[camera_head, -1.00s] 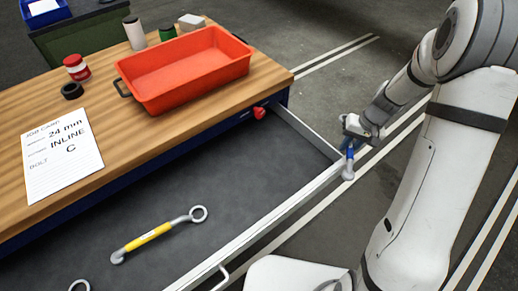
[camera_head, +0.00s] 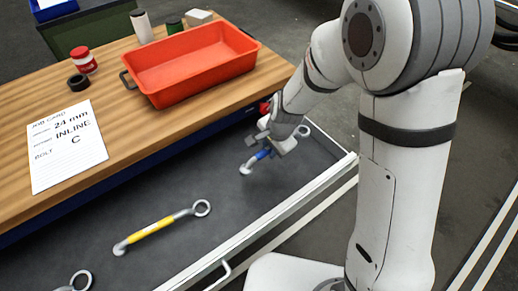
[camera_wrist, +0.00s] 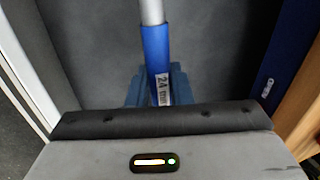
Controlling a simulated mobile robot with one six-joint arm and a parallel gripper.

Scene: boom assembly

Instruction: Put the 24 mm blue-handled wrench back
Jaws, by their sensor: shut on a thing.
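The blue-handled wrench (camera_head: 263,155) is in my gripper (camera_head: 272,147), over the far right part of the open drawer (camera_head: 190,185). My gripper is shut around its blue handle. The wrist view shows the blue handle (camera_wrist: 156,50) with a "24 mm" label between the fingers (camera_wrist: 152,88), and its silver shaft running away from me. In the head view one silver end points to the lower left and a ring end shows to the right of the gripper. I cannot tell whether the wrench touches the drawer floor.
A yellow-handled wrench (camera_head: 158,228) lies in the drawer, with another wrench end (camera_head: 78,282) at the lower left. The drawer's front wall (camera_head: 290,205) borders the space. A red tray (camera_head: 190,65), job card (camera_head: 67,145) and small containers stand on the wooden bench (camera_head: 120,110).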

